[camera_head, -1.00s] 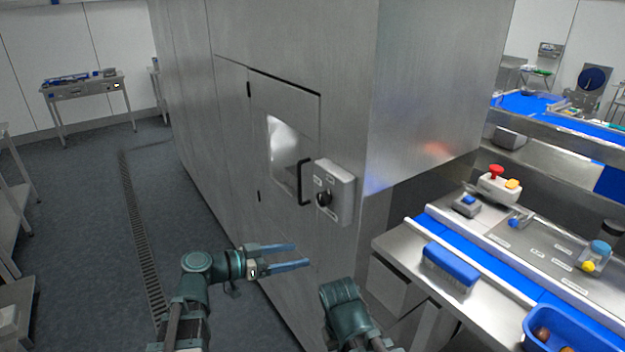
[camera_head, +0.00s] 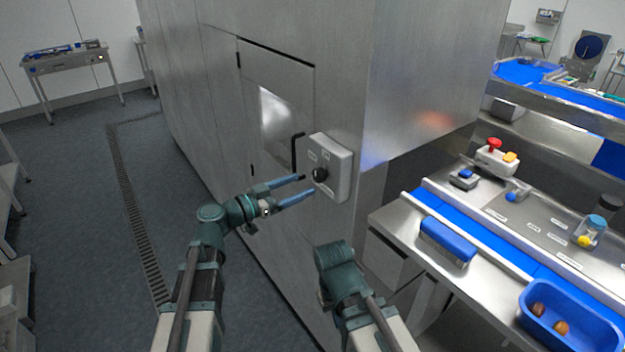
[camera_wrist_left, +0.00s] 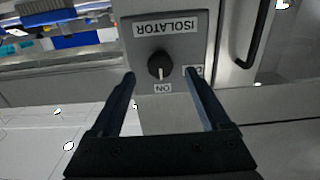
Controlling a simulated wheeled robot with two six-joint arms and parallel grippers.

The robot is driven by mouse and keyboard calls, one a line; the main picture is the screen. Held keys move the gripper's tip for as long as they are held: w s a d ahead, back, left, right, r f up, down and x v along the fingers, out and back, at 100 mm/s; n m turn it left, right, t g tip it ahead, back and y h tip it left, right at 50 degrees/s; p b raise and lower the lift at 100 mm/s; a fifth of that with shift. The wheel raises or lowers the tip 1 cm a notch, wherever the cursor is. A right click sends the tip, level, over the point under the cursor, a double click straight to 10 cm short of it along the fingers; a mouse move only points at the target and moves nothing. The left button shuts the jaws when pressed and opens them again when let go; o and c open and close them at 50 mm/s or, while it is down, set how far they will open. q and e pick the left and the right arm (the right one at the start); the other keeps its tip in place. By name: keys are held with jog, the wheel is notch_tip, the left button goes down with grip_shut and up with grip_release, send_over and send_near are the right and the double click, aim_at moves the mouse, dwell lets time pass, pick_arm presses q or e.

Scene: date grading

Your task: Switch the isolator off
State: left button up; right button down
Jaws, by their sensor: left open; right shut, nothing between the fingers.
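The isolator is a grey box (camera_head: 340,163) on the steel cabinet's side, with a black rotary knob (camera_head: 319,174). In the left wrist view the knob (camera_wrist_left: 160,65) appears upside down with the box, and its white mark points towards the ON label (camera_wrist_left: 163,88). Another small label (camera_wrist_left: 194,71) is partly covered by a finger. My left gripper (camera_head: 308,185) is open and empty, its fingertips close in front of the knob. In the wrist view the fingers lie either side of the knob, apparently not touching it. My right arm's wrist shows low in the head view; its fingers are hidden.
A black door handle (camera_head: 296,153) and windowed door (camera_head: 275,125) sit left of the box. To the right are a bench with a blue brush-like block (camera_head: 448,240), a blue tray (camera_head: 570,326) holding brown dates, and a red-button control box (camera_head: 496,158). Floor at left is clear.

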aim_at(317, 178)
pick_arm(q)
jog(key=shift+x, duration=2.55)
jog(key=shift+c, duration=0.2)
grip_shut()
jog(key=n, duration=0.6)
jog(key=shift+s+d+n, duration=0.1)
jog(key=shift+s+n, duration=0.05)
jog(key=shift+n, duration=0.25)
jog(key=n, duration=0.3)
jog(key=shift+r+n, duration=0.1)
jog(key=shift+n, duration=2.1)
